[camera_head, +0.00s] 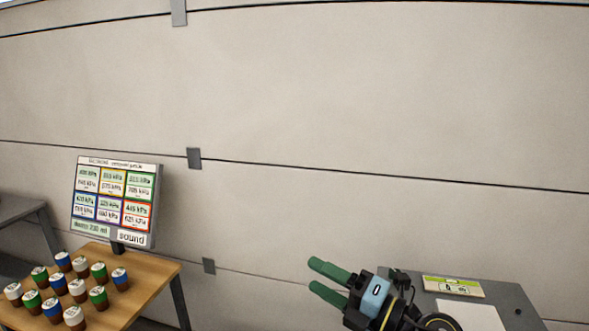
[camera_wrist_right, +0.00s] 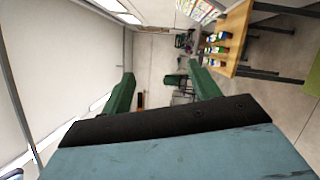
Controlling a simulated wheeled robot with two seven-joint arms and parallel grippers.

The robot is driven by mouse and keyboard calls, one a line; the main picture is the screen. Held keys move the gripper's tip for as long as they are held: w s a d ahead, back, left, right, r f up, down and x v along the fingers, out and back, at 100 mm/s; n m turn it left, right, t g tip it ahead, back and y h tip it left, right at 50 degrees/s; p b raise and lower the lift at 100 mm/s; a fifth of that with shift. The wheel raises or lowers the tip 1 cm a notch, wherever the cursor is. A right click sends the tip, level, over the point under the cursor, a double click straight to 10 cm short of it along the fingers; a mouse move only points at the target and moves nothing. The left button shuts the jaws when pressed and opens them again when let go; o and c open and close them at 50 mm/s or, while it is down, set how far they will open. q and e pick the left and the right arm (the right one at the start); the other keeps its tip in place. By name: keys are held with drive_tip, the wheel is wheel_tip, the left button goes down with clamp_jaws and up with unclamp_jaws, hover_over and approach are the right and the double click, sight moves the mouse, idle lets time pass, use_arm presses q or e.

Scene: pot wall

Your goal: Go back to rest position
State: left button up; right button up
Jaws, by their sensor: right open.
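My right gripper (camera_head: 330,282) shows low in the head view, right of centre, with two green fingers pointing left. The fingers are apart with nothing between them. In the right wrist view the same gripper (camera_wrist_right: 160,88) shows its two green fingers spread, with only the far room behind the gap. It is in front of the pale wall and left of a grey table. My left gripper is in neither view.
A wooden table (camera_head: 160,272) at lower left carries several pots (camera_head: 79,290) with white, green and blue tops. A display board (camera_head: 114,202) stands behind them. A grey table (camera_head: 510,300) at lower right holds a label (camera_head: 453,287) and a white sheet (camera_head: 470,315).

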drive_tip(key=s+d+f+m+t+h, duration=0.1)
drive_tip(key=s+d+f+m+h, duration=0.1)
drive_tip(key=d+f+m+h, duration=0.5)
drive_tip(key=s+d+f+m+t+h, duration=0.1)
drive_tip(key=s+d+m+h, duration=0.25)
drive_tip(key=m, duration=0.75)
drive_tip(key=s+d+f+m+t+h, duration=0.1)
drive_tip(key=s+d+f+m+h, duration=0.1)
drive_tip(key=d+f+m+h, duration=0.4)
drive_tip(key=s+f+m+g, duration=0.3)
drive_tip(key=s+f+g, duration=0.2)
drive_tip(key=s, duration=0.5)
drive_tip(key=s+f+m+g, duration=0.3)
drive_tip(key=s+f+g, duration=0.15)
drive_tip(key=s, duration=0.55)
wheel_tip(320, 180, down, 25)
drive_tip(key=s+g, duration=0.2)
drive_tip(key=s, duration=0.1)
drive_tip(key=s+d+f+g, duration=0.1)
drive_tip(key=s+d+f, duration=0.2)
drive_tip(key=s+f, duration=1)
drive_tip(key=shift+s+d+f, duration=0.15)
drive_tip(key=shift+s+f, duration=0.2)
drive_tip(key=shift+s, duration=0.85)
